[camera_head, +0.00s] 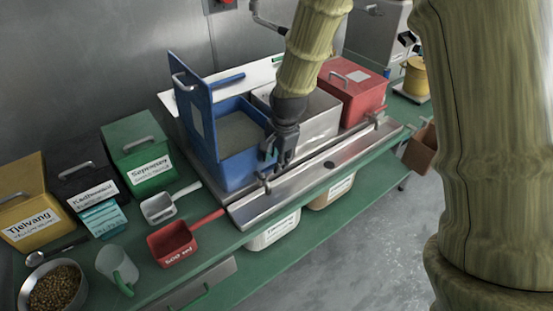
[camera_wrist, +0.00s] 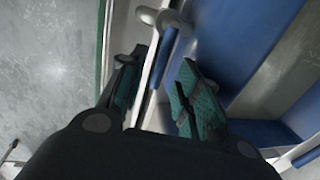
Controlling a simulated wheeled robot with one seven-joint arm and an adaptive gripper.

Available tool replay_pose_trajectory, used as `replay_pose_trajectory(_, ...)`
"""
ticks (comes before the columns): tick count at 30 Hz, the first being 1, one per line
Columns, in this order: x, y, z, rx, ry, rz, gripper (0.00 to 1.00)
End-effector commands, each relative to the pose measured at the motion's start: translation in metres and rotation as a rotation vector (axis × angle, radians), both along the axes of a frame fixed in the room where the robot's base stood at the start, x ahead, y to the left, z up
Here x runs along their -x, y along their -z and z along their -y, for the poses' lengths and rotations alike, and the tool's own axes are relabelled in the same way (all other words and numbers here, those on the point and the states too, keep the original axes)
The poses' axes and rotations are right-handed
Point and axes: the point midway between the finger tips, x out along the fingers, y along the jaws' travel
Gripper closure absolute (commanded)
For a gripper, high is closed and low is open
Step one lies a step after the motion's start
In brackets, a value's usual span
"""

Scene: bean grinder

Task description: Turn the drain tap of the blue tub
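The blue tub (camera_head: 232,172) stands open on the bench with its blue lid raised at the left and grey contents inside. Its drain tap (camera_head: 264,181), a small metal fitting, sits low at the front right. My gripper (camera_head: 275,158) points down just above and beside this tap. In the wrist view, the blue tub (camera_wrist: 225,45) fills the upper right and the grey metal tap (camera_wrist: 172,22) lies just beyond the fingertips. My gripper (camera_wrist: 157,78) is open, its green-padded fingers apart. I cannot tell whether either finger touches the tap.
A metal drip tray (camera_head: 310,172) runs along the front under the tubs. A pale tub (camera_head: 318,118) and a red tub (camera_head: 352,90) stand to the right. A red scoop (camera_head: 172,243) and a grey scoop (camera_head: 158,208) lie at the left.

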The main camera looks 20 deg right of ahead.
Motion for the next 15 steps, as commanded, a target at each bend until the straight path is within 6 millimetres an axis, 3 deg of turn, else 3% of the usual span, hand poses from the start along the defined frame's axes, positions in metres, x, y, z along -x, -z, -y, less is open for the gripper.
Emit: replay_pose_trajectory(15,-0.0017,0.0113,-0.0006,0.000,0.001,0.000,0.66)
